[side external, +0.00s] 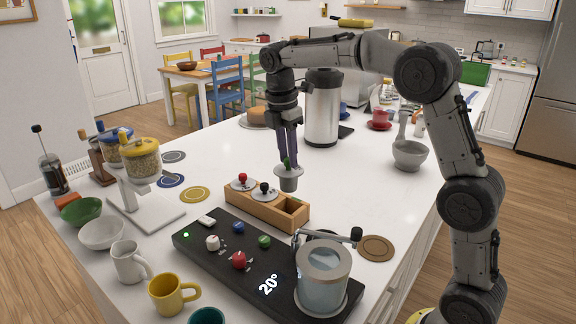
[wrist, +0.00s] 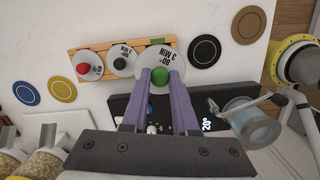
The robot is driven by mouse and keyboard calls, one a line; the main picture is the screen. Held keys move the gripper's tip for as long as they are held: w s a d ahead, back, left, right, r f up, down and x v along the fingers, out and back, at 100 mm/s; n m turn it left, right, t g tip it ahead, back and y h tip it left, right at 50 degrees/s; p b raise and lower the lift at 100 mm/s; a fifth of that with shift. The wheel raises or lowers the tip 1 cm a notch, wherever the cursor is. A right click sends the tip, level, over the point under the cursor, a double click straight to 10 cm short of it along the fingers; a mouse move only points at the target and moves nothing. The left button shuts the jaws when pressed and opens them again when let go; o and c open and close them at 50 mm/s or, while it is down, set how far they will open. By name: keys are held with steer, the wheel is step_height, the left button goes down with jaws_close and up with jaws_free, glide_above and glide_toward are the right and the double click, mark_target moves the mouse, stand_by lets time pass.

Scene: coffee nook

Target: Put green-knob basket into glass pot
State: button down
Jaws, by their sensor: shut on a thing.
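The green-knob basket (side external: 289,182) is a small grey cup with a wide rim and a green knob on top. My gripper (side external: 288,158) is shut on the green knob, and the basket hangs upright just above the right end of the wooden rack. In the wrist view the basket's round top (wrist: 158,54) shows just beyond my gripper (wrist: 161,76), with the knob between the fingers. The glass pot (side external: 322,285) stands at the right end of the black base, in front and to the right of the basket. It also shows in the wrist view (wrist: 258,130).
The wooden rack (side external: 262,212) holds a red-knob basket (side external: 243,182) and a black-knob basket (side external: 265,190); its right slot looks empty. A lever with a dark knob (side external: 355,234) sticks out behind the pot. The black base (side external: 215,258) carries several knobs. A steel canister (side external: 322,110) stands behind.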

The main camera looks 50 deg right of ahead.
stand_by(0.3)
steer(key=shift+s, duration=0.3)
steer(key=s+a+r+n, duration=0.3)
steer(key=s+a+r, duration=0.3)
steer(key=s+a, duration=0.35)
steer(key=s+a+r+n, duration=0.3)
steer(key=s+a+r, duration=0.2)
steer(key=s+a, duration=0.45)
step_height(320, 180, down, 6)
steer(key=s+d, duration=0.1)
steer(key=shift+s+d+f+t, duration=0.15)
steer(key=shift+d+f+t, duration=0.05)
steer(key=shift+d+t, duration=0.1)
steer(key=shift+f, duration=2.85)
stand_by(2.0)
